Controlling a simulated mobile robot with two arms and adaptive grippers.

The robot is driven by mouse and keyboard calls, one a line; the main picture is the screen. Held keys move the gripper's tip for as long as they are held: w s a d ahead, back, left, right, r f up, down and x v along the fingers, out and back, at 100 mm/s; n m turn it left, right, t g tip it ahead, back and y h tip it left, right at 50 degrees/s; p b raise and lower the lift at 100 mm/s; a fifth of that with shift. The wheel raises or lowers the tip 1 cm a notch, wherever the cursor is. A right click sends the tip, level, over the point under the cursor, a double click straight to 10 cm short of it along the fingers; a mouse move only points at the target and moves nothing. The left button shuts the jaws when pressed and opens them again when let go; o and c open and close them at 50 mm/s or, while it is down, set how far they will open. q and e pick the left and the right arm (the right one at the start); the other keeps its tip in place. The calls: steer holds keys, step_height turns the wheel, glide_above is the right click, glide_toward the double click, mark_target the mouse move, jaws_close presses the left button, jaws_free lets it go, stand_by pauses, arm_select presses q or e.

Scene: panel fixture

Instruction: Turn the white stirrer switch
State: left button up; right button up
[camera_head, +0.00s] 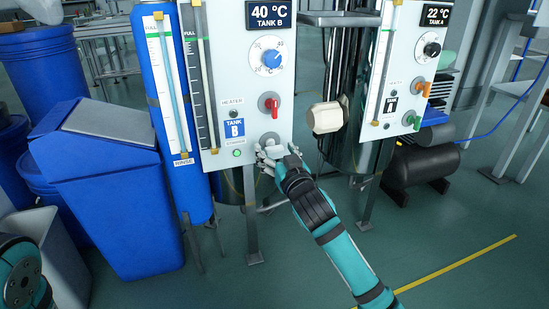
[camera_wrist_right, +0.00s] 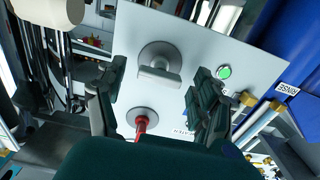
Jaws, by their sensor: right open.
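The white stirrer switch (camera_wrist_right: 160,66) is a pale round knob with a raised bar handle on the Tank B panel (camera_head: 222,80). In the wrist view it sits between the fingertips of my right gripper (camera_wrist_right: 161,80), with no clear contact. In the head view my right gripper (camera_head: 277,156) is at the lower right of the panel and partly covers the switch (camera_head: 269,138). The right gripper is open and empty, one finger on each side of the knob. Only a piece of my left arm shows at the lower left; its gripper is out of view.
A red switch (camera_head: 271,105) and a blue dial (camera_head: 270,58) are above the stirrer switch. A green light (camera_head: 237,153) is to its left. A cream cylindrical part (camera_head: 325,117) juts out close on the right. The Tank A panel (camera_head: 408,60) stands further right.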

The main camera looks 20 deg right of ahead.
steer(key=shift+w, duration=0.8)
